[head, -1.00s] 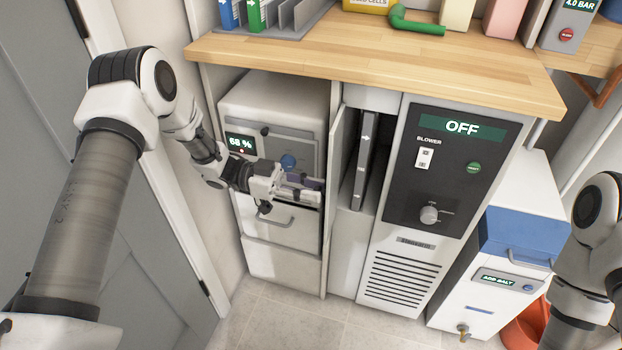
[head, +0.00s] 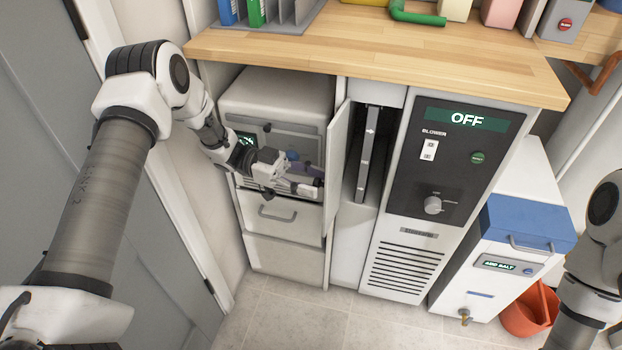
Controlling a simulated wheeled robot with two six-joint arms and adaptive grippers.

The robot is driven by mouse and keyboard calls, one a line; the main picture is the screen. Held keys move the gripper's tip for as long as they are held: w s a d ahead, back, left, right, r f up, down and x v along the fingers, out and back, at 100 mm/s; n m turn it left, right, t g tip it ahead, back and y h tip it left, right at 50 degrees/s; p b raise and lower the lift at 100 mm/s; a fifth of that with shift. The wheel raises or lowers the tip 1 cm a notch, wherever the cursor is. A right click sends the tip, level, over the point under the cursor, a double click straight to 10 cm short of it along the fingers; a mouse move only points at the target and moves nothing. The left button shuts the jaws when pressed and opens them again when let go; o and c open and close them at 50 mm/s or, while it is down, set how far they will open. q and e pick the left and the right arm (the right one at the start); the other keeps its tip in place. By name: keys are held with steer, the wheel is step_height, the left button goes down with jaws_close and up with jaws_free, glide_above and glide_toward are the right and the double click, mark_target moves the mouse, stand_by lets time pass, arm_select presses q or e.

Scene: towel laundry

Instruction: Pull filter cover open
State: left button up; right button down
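The filter cover, a narrow white panel (head: 337,165), stands swung outward at the left side of the filter bay in the head view. The bay is uncovered, and a tall grey filter (head: 368,155) with white marks stands inside it. My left gripper (head: 316,181) is left of the cover, with its fingertips close to the panel's left face. I cannot tell whether they touch it. How far apart its fingers are is unclear. My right arm shows at the right edge, but its gripper is out of view.
The blower panel (head: 462,165) reads OFF, right of the bay. A grey-white cabinet with a drawer (head: 285,222) is behind and below my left gripper. A wooden counter (head: 380,67) overhangs both. A blue-lidded salt box (head: 525,225) and orange bucket (head: 530,312) stand right.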

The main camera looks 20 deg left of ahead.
arm_select(q)
step_height(320, 180, up, 10)
stand_by(0.6)
